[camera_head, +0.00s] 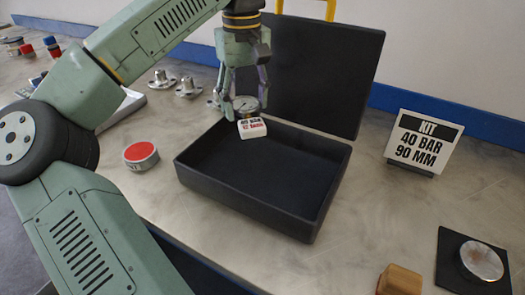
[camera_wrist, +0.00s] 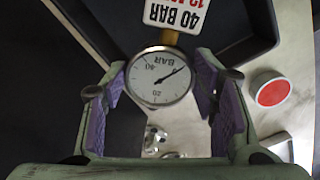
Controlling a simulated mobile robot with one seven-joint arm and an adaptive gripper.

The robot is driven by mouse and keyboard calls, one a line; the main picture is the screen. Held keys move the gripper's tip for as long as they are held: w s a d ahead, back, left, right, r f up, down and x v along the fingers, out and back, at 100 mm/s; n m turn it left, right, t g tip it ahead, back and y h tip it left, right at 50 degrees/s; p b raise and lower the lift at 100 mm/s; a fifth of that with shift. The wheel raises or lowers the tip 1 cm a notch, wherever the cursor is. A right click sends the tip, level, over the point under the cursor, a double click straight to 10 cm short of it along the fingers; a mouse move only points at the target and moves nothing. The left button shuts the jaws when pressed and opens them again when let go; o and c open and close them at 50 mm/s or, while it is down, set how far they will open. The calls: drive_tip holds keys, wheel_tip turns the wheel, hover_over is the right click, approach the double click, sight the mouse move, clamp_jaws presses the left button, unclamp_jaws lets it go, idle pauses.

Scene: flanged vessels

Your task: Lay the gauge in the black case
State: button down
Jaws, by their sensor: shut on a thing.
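My gripper (camera_head: 243,94) points down and is shut on a round white-faced gauge (camera_head: 247,104), above the back left part of the black case (camera_head: 325,200). In the wrist view the gauge (camera_wrist: 159,88) sits between the two purple-padded fingers, its dial marked BAR facing the camera. A white tag (camera_head: 252,128) hangs from the gauge; in the wrist view the tag (camera_wrist: 176,13) reads 40 BAR, with a red line partly cut off. The case is open and looks empty, its lid (camera_head: 325,70) standing up behind.
A sign (camera_head: 423,143) reading KIT, 40 BAR, 90 MM stands right of the case. A red-topped round tin (camera_head: 141,155) is to its left. Metal flanged fittings (camera_head: 187,88) stand behind left. A wooden block (camera_head: 400,280) and a silver disc on a black pad (camera_head: 481,260) lie front right.

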drive_tip(key=shift+w+f, duration=0.15)
drive_tip(key=shift+w, duration=0.1)
hover_over(248, 152)
wheel_tip(248, 152, down, 5)
drive_tip(key=shift+f+p, duration=0.1)
drive_tip(key=shift+p, duration=0.3)
drive_tip(key=shift+f+p, duration=0.3)
drive_tip(key=shift+f, duration=1.85)
drive_tip(key=shift+f, duration=0.25)
drive_tip(key=c, duration=0.6)
unclamp_jaws()
drive_tip(key=shift+r, duration=0.1)
drive_tip(key=shift+c, duration=0.2)
wheel_tip(248, 152, up, 12)
drive_tip(key=shift+r+b, duration=0.15)
drive_tip(key=shift+b, duration=0.35)
